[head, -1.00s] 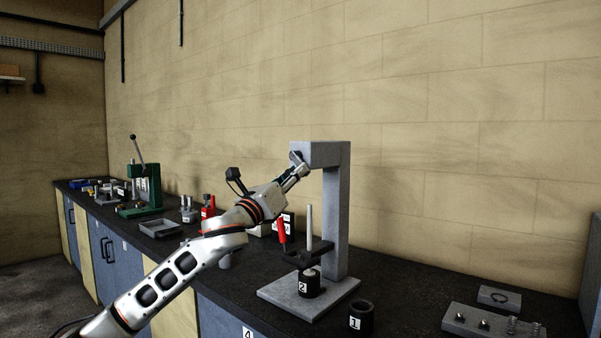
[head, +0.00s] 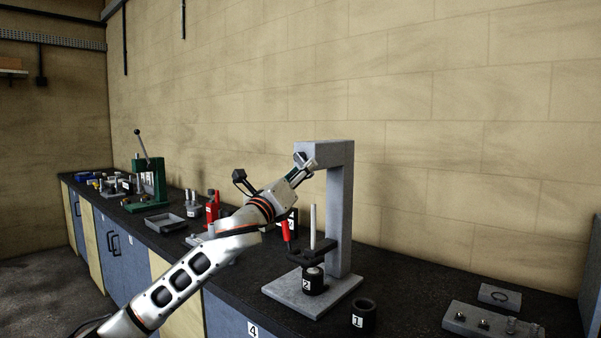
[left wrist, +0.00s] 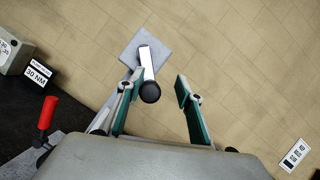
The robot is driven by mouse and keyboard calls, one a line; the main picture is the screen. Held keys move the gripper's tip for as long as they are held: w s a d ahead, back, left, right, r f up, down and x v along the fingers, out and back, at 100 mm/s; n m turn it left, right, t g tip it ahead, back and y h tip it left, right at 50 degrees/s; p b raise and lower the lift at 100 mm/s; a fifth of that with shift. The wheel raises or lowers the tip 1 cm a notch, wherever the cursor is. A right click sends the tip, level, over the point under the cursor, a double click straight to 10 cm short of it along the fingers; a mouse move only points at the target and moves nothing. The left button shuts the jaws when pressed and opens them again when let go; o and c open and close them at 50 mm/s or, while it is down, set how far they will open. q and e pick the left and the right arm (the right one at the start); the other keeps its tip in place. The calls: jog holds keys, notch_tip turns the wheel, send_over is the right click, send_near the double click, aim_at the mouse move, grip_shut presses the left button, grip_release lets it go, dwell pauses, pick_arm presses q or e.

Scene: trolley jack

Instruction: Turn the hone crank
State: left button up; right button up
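The hone is a grey stand (head: 342,205) with an overhanging head on the bench. At the head's front is the crank, a short silver arm (left wrist: 146,58) with a black knob (left wrist: 150,92). In the head view the crank (head: 300,157) is small and partly covered by my gripper. My left gripper (head: 306,168) is at the crank. In the left wrist view its green-padded fingers (left wrist: 160,88) are apart, with the knob between them, nearer the left finger. Whether that finger touches the crank I cannot tell. My right gripper is in neither view.
Below the head are a silver rod (head: 313,226), a red handle (head: 286,231) and a black cylinder marked 2 (head: 313,284). Cylinder 1 (head: 363,314) stands in front. A grey block with springs (head: 492,326) lies right. A green press (head: 150,182) stands far left.

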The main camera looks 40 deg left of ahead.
pick_arm(q)
jog(key=shift+s+d+f, duration=0.1)
jog(key=shift+s+f, duration=0.2)
jog(key=shift+s, duration=0.15)
jog(key=a+v, duration=0.1)
jog(key=v, duration=1)
jog(key=shift+d, duration=0.45)
jog(key=shift+r, duration=0.1)
